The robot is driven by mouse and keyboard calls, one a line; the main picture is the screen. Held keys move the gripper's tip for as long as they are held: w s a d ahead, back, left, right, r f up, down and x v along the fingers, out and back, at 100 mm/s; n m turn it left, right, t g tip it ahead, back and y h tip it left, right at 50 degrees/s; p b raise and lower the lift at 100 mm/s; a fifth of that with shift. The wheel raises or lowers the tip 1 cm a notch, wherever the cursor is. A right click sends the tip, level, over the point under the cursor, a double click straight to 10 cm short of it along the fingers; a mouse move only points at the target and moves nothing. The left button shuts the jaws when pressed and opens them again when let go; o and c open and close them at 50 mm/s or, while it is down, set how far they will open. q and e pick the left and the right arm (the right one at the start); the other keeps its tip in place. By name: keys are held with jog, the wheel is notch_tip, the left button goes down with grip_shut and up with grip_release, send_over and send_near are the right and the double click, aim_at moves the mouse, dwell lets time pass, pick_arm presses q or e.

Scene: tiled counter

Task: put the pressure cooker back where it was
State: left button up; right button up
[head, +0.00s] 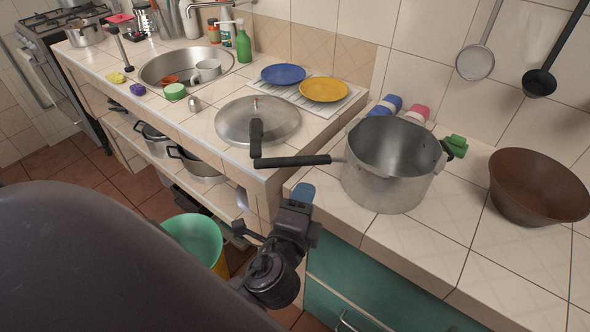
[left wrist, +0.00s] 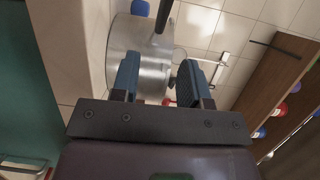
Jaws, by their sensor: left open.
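The pressure cooker pot (head: 388,178) is a lidless silver metal pot, upright on the right counter. A round metal lid (head: 270,122) with a black handle lies on the left counter. My left gripper (head: 277,212) is open and empty, below and in front of the long handle. In the left wrist view the open fingers (left wrist: 160,80) face the pot (left wrist: 136,45), and part of its dark handle shows above. My right gripper is not in view.
A brown bowl (head: 538,188) stands right of the pot. Blue and pink rolled items lie behind it. A blue plate (head: 283,75) and a yellow plate (head: 324,89) are on a rack. The sink (head: 160,68) is left. The front right counter is clear.

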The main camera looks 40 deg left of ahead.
pick_arm(q)
jog(key=s+a+f+n+g+h, duration=0.1)
jog(key=s+f+n+g, duration=0.1)
jog(key=f, duration=0.5)
jog(key=s+a+f+n+g+h, duration=0.1)
jog(key=s+a+f+n+h, duration=0.1)
jog(key=s+f+n, duration=0.3)
jog(key=s+a+f+n+g+h, duration=0.2)
jog(key=f+n, duration=0.4)
jog(key=f, duration=0.4)
jog(key=shift+s+n+g, duration=0.3)
jog(key=shift+s, duration=0.4)
